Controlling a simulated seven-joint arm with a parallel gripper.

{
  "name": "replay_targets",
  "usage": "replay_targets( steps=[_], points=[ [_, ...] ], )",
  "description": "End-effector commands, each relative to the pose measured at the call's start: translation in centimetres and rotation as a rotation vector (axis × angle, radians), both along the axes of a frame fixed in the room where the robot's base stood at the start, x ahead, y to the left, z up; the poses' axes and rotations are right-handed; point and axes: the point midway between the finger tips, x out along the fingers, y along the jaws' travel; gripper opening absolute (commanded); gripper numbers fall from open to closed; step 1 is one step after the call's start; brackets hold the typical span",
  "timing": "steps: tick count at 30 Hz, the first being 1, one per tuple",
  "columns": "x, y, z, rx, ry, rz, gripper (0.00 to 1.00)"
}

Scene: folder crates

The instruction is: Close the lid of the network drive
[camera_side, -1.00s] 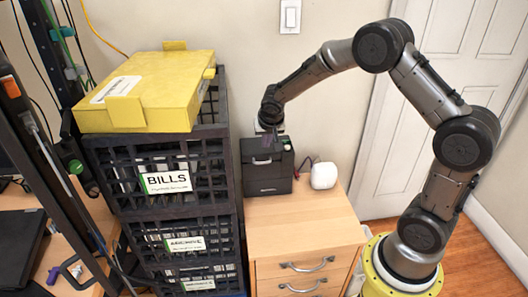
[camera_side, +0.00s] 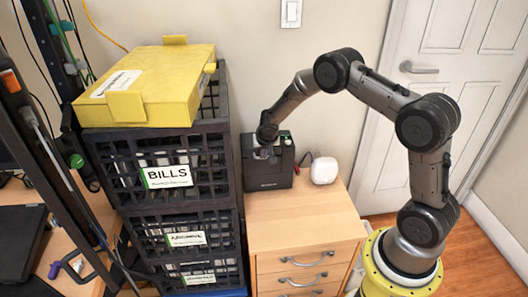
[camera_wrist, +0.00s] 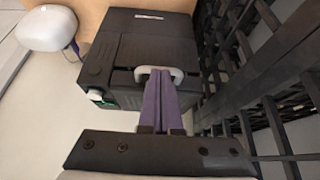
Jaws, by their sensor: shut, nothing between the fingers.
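The network drive (camera_side: 270,180) is a black box standing on the wooden drawer cabinet, right of the crates. Its lid looks lowered over the box; I cannot tell whether it sits fully flush. In the wrist view the drive (camera_wrist: 148,42) fills the upper middle, with a pale arched handle (camera_wrist: 177,73) on it. My gripper (camera_side: 265,153) is over the drive and hides part of its top and handle. In the wrist view the purple fingers of my gripper (camera_wrist: 159,78) are shut and empty, with their tips at the handle, seemingly touching it.
Stacked black crates (camera_side: 205,150) stand close on the left, with a yellow folder box (camera_side: 150,85) on top. A white rounded device (camera_side: 324,170) sits to the right of the drive. The front of the wooden cabinet top (camera_side: 300,225) is clear.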

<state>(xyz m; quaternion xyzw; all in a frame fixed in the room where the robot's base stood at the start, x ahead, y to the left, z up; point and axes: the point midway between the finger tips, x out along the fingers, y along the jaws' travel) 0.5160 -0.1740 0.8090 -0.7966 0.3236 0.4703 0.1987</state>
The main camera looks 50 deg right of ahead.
Motion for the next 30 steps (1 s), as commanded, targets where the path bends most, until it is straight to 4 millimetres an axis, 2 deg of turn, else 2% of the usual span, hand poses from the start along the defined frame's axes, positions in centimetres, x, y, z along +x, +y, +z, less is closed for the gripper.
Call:
replay_targets(
  steps=[8, 13, 20, 26, 30],
  points=[
    [0.0, 0.0, 0.0, 0.0, 0.0, 0.0, 0.0],
    [0.1, -0.1, -1.3, 0.001, 0.001, 0.0, 0.0],
    [0.1, -0.1, -1.0, 0.0, 0.0, 0.0, 0.0],
    [-0.4, 0.5, 0.3, 0.0, -0.001, 0.0, 0.0],
    [-1.3, 1.4, 2.5, 0.0, -0.005, 0.002, 0.0]
  ],
)
